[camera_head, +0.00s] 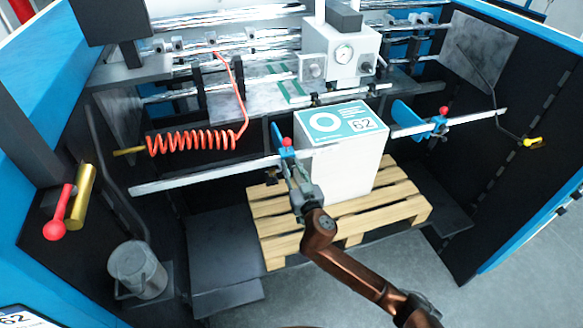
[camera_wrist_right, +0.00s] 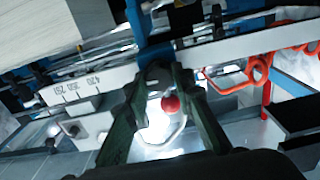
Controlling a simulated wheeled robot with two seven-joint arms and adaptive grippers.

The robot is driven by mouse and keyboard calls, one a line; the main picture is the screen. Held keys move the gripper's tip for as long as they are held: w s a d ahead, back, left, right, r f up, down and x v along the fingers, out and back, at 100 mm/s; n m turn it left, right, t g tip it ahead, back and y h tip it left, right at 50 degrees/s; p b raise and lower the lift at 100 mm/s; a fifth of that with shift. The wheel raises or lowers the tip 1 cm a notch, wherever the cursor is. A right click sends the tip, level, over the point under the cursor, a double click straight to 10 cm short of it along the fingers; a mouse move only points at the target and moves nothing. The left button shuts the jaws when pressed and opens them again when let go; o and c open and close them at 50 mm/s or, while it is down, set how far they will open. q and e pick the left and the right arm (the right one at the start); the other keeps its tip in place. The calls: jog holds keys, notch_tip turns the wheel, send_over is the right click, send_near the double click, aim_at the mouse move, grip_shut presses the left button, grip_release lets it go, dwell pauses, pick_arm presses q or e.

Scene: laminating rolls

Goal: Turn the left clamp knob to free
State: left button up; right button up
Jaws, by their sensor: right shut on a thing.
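The left clamp (camera_head: 277,134) is a blue piece on the flat silver rail, at the left side of the white block labelled 62 (camera_head: 345,165). Its red knob (camera_head: 287,142) shows just above my right gripper (camera_head: 289,160). In the right wrist view the red knob (camera_wrist_right: 170,103) sits between my right gripper's two dark fingers (camera_wrist_right: 159,75). The fingers close in at the clamp, and their exact contact is partly hidden. The right clamp (camera_head: 420,127), also blue with a red knob (camera_head: 444,110), is on the rail at the block's other side. My left gripper is out of view.
The block stands on a wooden pallet (camera_head: 277,240). A coiled red hose (camera_head: 192,142) hangs left of the clamp. A red-balled lever (camera_head: 60,215) and a metal cylinder (camera_head: 137,268) are at the left. The grey floor at the lower right is clear.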

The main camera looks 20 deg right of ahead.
grip_shut()
jog(key=shift+n, duration=0.3)
jog(key=n+p, duration=0.2)
jog(key=n, duration=0.1)
jog(key=shift+n, duration=0.3)
jog(key=n+p, duration=0.2)
jog(key=n, duration=0.2)
jog(key=n+p, duration=0.2)
jog(key=n, duration=0.3)
jog(key=shift+a+n, duration=0.1)
jog(key=shift+n, duration=0.3)
jog(key=shift+f+n+p, duration=0.2)
jog(key=shift+n+p, duration=0.7)
jog(key=shift+n, duration=1)
